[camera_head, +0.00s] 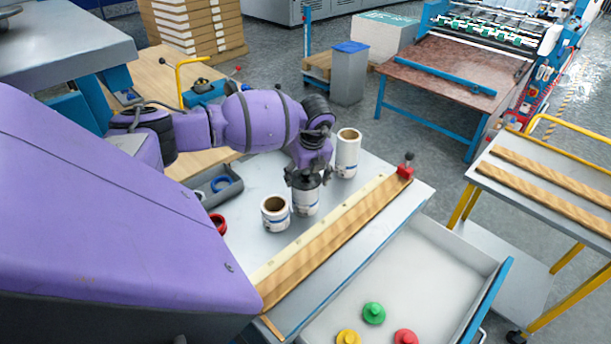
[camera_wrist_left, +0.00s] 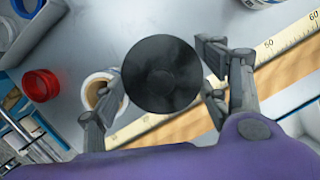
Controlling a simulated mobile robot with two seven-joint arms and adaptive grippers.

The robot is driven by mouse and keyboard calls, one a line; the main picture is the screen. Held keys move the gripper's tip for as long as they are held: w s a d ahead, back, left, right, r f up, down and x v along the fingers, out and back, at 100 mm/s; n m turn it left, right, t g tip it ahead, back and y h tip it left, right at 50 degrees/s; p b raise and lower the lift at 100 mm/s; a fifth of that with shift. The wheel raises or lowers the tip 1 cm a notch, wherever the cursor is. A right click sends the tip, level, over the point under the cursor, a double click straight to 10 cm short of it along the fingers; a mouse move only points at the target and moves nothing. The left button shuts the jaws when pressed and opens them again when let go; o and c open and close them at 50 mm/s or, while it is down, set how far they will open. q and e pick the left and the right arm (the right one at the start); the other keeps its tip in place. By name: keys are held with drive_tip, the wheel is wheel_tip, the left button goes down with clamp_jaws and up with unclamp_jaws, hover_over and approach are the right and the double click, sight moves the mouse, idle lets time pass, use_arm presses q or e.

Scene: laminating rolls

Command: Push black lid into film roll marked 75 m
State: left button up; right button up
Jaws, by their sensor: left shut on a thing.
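My left gripper (camera_head: 308,180) reaches down over the middle film roll (camera_head: 305,202) on the grey table. It is shut on the black lid (camera_wrist_left: 161,75), a round dark disc with a raised centre, between its two fingers. The lid is at the top of the middle roll; I cannot tell how far it sits in. In the wrist view the lid hides that roll. A shorter open roll (camera_head: 275,213) stands just left of it, and a taller open roll (camera_head: 347,153) stands behind right. The roll markings are too small to read. My right gripper is not in view.
The open drawer (camera_head: 430,270) holds green (camera_head: 373,313), yellow (camera_head: 348,338) and red (camera_head: 405,337) lids.

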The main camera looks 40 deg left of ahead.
sight(310, 187)
use_arm(q)
drive_tip(key=shift+s+d+f, duration=0.1)
drive_tip(key=shift+s+f, duration=0.05)
drive_tip(key=shift+f, duration=0.25)
drive_tip(key=shift+f, duration=0.5)
drive_tip(key=o, duration=1.2)
drive_tip(key=shift+r, duration=0.2)
drive_tip(key=shift+r, duration=0.1)
drive_tip(key=shift+r, duration=0.25)
drive_tip(key=v, duration=1.1)
drive_tip(key=shift+r, duration=0.2)
